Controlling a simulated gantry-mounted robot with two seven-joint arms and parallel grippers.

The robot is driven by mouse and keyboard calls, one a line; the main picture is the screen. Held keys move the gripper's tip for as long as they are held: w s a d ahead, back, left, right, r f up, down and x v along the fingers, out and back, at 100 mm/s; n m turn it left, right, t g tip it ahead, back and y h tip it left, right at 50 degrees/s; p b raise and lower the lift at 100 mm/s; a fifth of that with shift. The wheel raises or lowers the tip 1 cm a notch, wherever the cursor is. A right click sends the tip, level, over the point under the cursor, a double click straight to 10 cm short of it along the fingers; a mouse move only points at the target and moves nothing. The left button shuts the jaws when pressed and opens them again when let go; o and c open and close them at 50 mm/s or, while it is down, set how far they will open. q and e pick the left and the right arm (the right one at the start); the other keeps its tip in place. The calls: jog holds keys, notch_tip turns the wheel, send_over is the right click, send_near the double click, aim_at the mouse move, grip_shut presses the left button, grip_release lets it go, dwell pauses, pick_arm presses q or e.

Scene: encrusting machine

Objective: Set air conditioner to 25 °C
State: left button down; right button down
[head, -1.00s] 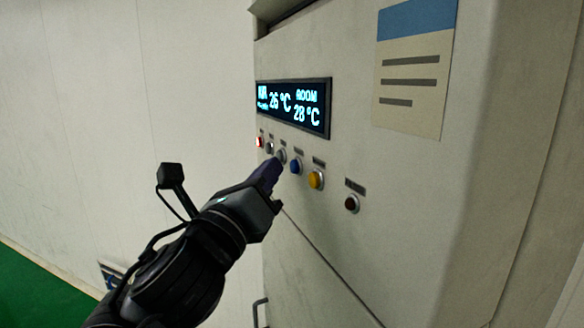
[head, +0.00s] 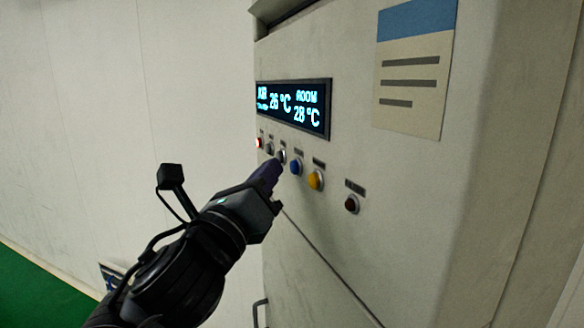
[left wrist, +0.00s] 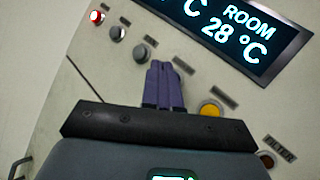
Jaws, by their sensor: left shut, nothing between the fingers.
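The air conditioner (head: 400,200) is a tall pale cabinet. Its dark display (head: 292,105) reads 26 °C on the left and ROOM 28 °C on the right; it is partly cut off in the left wrist view (left wrist: 240,35). Below it runs a row of buttons: red (head: 259,142), two grey ones (head: 269,147) (head: 281,156), blue (head: 295,167), yellow (head: 316,180) and dark red (head: 352,204). My left gripper (head: 276,166) is shut and empty, its purple fingertips close to the second grey button. I cannot tell whether they touch it. In the left wrist view the fingers (left wrist: 163,75) hide the blue button.
A paper notice (head: 412,85) with a blue top is on the panel at upper right. A cabinet handle (head: 260,313) shows low down. A pale wall (head: 90,120) and green floor (head: 40,295) lie to the left, with open room there.

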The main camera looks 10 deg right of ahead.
pick_arm(q)
jog(key=shift+d, duration=0.2)
dwell(0.6)
jog(key=shift+w+d+b, duration=0.1)
jog(key=shift+d+b, duration=0.1)
jog(key=shift+b, duration=0.15)
jog(key=shift+w+d, duration=0.1)
jog(key=shift+d, duration=0.3)
dwell(0.6)
jog(key=shift+a, duration=0.2)
jog(key=shift+s+a, duration=0.2)
jog(key=shift+a, duration=0.4)
jog(key=shift+s+a, duration=0.2)
jog(key=shift+a, duration=0.6)
jog(key=shift+s+a, duration=0.2)
jog(key=shift+a, duration=0.6)
jog(key=shift+s+a, duration=0.2)
jog(key=shift+a, duration=0.6)
